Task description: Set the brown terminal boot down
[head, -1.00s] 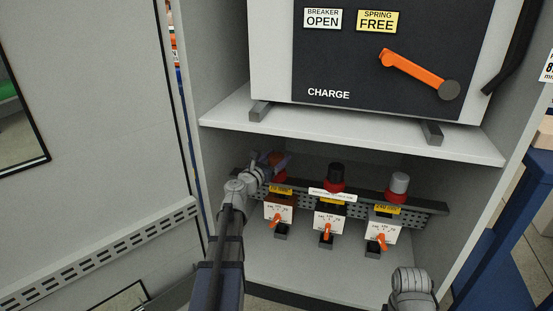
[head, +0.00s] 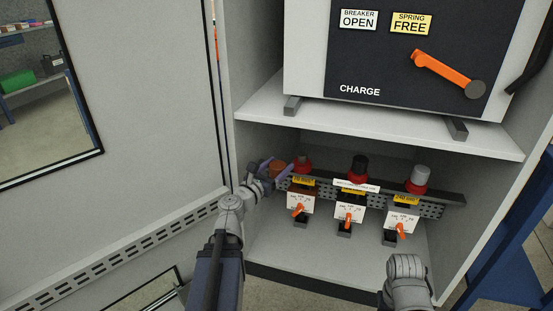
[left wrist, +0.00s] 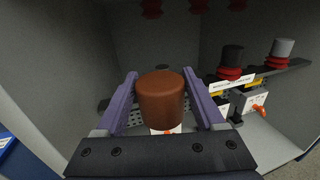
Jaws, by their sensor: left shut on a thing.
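The brown terminal boot (left wrist: 161,102) is a short brown cylinder, held roughly upright between the purple fingers of my left gripper (left wrist: 163,98). In the head view the boot (head: 277,169) and my left gripper (head: 270,170) are inside the lower cabinet compartment, just left of the left red terminal (head: 303,164). That terminal carries no boot. The boot appears clear of the compartment floor. My right gripper is out of view; only part of my right arm shows at the bottom.
A black boot (head: 359,165) and a grey boot (head: 419,175) sit on the other red terminals. Below them are white panels with orange handles (head: 348,219). The compartment floor (head: 300,254) is clear at the front. The breaker (head: 400,70) stands on the shelf above.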

